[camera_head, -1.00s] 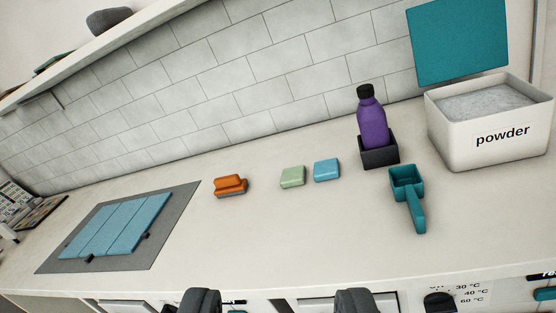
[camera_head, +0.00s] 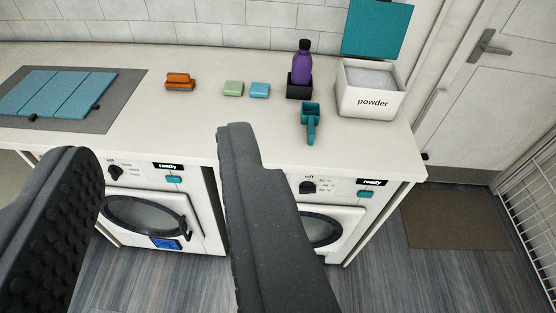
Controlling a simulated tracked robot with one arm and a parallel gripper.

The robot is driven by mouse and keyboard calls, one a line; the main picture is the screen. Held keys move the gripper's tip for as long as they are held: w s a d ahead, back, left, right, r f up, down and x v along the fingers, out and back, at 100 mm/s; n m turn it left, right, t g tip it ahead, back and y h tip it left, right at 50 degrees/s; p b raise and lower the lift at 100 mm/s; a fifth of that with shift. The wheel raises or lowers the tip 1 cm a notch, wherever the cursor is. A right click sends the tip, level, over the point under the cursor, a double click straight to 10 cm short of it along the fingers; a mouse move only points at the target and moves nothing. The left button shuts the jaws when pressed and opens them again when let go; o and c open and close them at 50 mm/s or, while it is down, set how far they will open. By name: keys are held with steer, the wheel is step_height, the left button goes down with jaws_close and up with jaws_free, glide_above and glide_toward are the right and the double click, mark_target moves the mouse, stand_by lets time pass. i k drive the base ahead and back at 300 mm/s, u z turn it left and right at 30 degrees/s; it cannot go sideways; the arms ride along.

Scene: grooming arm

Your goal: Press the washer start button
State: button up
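Two white front-loading machines stand under the counter. The right machine (camera_head: 342,218) has a dial (camera_head: 307,187) marked off, 30, 40 and 60 °C, a display (camera_head: 372,182) reading "ready" and a teal button (camera_head: 365,195) below it. The left machine (camera_head: 207,222) has a dial (camera_head: 115,173) with small unreadable labels, a "ready" display (camera_head: 168,166) and a teal button (camera_head: 173,180). My gripper (camera_head: 156,143) is open and empty. Its dark fingers straddle the left machine in the picture; the right finger hides part of the right machine. No contact with either button shows.
The counter (camera_head: 200,128) holds a powder box (camera_head: 370,101), teal scoop (camera_head: 311,122), purple bottle (camera_head: 302,62), orange brush-like item (camera_head: 180,81), green block (camera_head: 233,88), blue block (camera_head: 260,90) and folded blue cloth (camera_head: 58,93). A mat (camera_head: 455,220) lies before the door at right.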

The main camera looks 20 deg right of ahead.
mark_target(363, 193)
steer(key=u, duration=0.95)
steer(key=k, duration=1.7)
steer(key=z, duration=1.1)
steer(key=i, duration=1)
steer(key=u, duration=0.1)
